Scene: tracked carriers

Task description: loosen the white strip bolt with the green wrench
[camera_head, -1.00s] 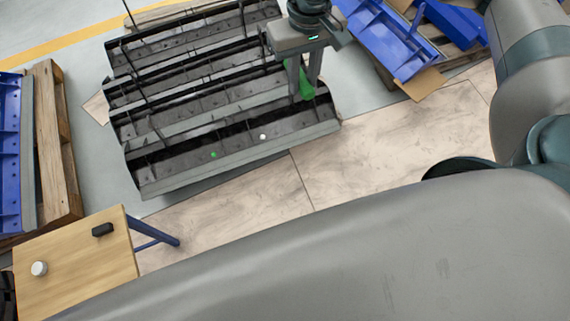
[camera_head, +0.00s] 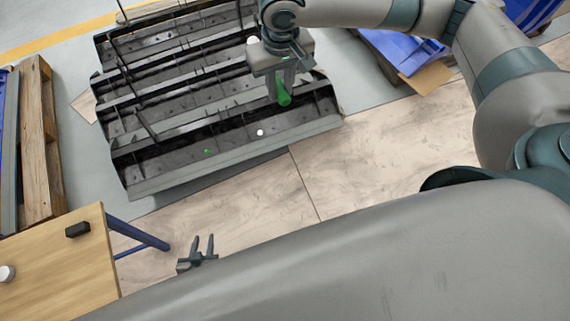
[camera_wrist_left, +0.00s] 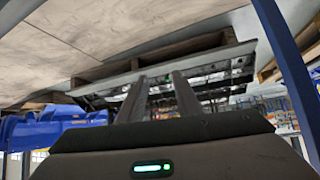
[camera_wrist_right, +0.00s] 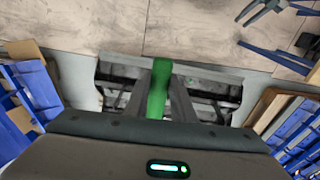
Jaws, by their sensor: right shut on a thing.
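A small white dot-like bolt (camera_head: 260,132) sits on the front strip of the black ribbed carrier (camera_head: 160,185). A green bolt (camera_head: 207,152) is to its left on the same strip. My right gripper (camera_head: 281,88) is shut on the green wrench (camera_head: 284,96), above the carrier's right part and up and right of the white bolt, apart from it. The wrench also shows between the fingers in the right wrist view (camera_wrist_right: 158,88). My left gripper (camera_head: 203,240) is open and empty over the floor in front of the carrier; its parted fingers show in the left wrist view (camera_wrist_left: 158,95).
A wooden table (camera_head: 60,275) at lower left carries a black block (camera_head: 77,229) and a white round piece (camera_head: 7,273). A wooden pallet (camera_head: 40,150) stands left of the carrier. Blue parts (camera_head: 405,50) lie at the upper right. The floor (camera_head: 390,145) right of the carrier is clear.

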